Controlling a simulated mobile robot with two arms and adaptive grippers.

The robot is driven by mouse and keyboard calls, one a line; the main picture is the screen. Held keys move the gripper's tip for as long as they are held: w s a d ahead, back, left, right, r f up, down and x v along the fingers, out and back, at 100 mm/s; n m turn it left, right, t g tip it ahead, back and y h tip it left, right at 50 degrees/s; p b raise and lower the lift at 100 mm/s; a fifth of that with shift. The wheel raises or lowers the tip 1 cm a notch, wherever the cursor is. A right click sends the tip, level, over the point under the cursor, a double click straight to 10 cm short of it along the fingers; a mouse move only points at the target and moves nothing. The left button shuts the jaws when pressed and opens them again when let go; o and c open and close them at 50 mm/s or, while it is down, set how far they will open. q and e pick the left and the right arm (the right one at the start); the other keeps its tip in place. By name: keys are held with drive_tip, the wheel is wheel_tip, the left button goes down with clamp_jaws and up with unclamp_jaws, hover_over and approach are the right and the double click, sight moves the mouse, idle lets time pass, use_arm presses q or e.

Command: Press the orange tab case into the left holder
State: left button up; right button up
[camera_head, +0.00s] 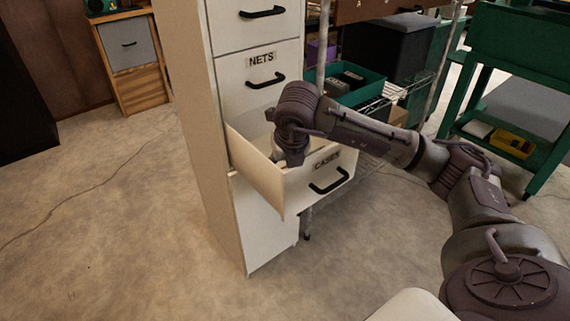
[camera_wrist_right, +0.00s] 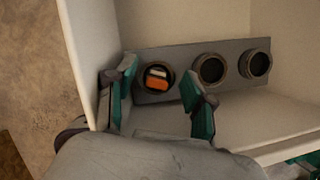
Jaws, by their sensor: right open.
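The orange tab case (camera_wrist_right: 157,84), with a pale strip above the orange, sits inside the leftmost round holder (camera_wrist_right: 144,77) in the right wrist view. How deep it sits I cannot tell. Two more round holders, a middle one (camera_wrist_right: 211,69) and a right one (camera_wrist_right: 257,65), look dark and empty on the same grey plate (camera_wrist_right: 182,55). In the head view my right arm reaches down into the drawer, and the case and holders are hidden.
The drawer labelled CASES (camera_head: 265,180) is pulled out of the white cabinet (camera_head: 200,110), its walls close around my right gripper. A wire shelf (camera_head: 390,95) with a green bin (camera_head: 345,82) stands right of it. The floor at left is clear.

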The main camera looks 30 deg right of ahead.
drive_tip(key=shift+a+r, duration=0.1)
drive_tip(key=shift+r, duration=0.2)
drive_tip(key=v, duration=1.1)
drive_tip(key=shift+s+r, duration=0.15)
drive_tip(key=shift+s, duration=0.1)
